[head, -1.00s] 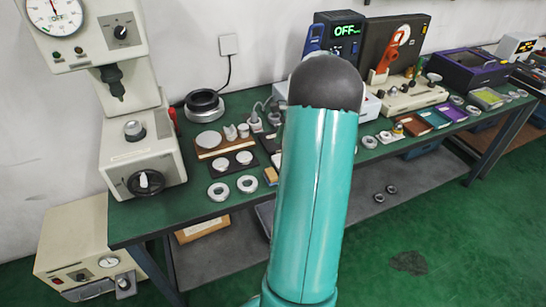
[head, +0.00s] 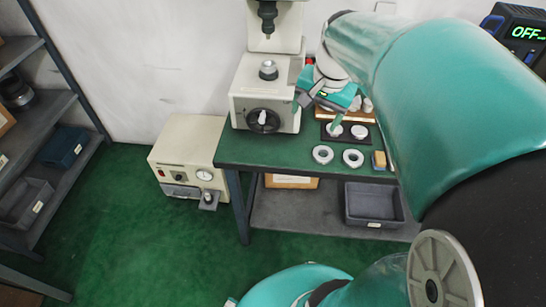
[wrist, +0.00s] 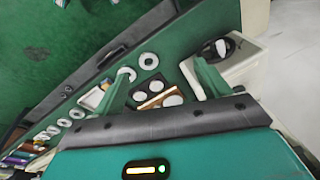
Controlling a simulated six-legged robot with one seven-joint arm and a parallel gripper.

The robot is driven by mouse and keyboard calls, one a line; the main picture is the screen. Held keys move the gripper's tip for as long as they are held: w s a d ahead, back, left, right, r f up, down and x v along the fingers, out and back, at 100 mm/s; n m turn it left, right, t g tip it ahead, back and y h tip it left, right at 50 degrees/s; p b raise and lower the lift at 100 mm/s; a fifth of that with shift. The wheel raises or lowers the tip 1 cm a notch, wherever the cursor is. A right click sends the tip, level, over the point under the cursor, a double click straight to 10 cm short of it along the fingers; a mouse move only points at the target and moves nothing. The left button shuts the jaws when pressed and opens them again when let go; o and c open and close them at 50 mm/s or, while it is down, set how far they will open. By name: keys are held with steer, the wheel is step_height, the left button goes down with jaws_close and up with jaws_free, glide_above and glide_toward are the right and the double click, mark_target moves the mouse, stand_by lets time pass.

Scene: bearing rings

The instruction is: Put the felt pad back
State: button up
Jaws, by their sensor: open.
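I cannot tell for sure which item is the felt pad. Pale round discs sit on a dark tray (head: 347,142) on the green bench, and pale discs also lie on a brown board (wrist: 157,101) beside it in the wrist view. A small yellow-and-brown block (head: 379,160) lies right of two loose metal rings (head: 337,156). My gripper (head: 316,116) is open, with its fingers spread above the bench between the grey machine and the dark tray. In the wrist view nothing shows held between its fingers (wrist: 162,70). My arm hides the bench's right part in the head view.
The grey machine (head: 262,100) with a black knob stands left of my gripper. A beige box (head: 187,160) sits on the floor. A grey bin (head: 373,203) is on the bench's lower shelf. A shelf rack (head: 50,120) stands at left. The green floor between is clear.

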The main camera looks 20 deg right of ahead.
steer(key=s+a+n+t, duration=0.3)
steer(key=s+a+n, duration=0.6)
steer(key=a, duration=0.5)
steer(key=shift+s+a+r+n, duration=0.2)
steer(key=shift+r+n, duration=0.2)
steer(key=shift+d, duration=0.1)
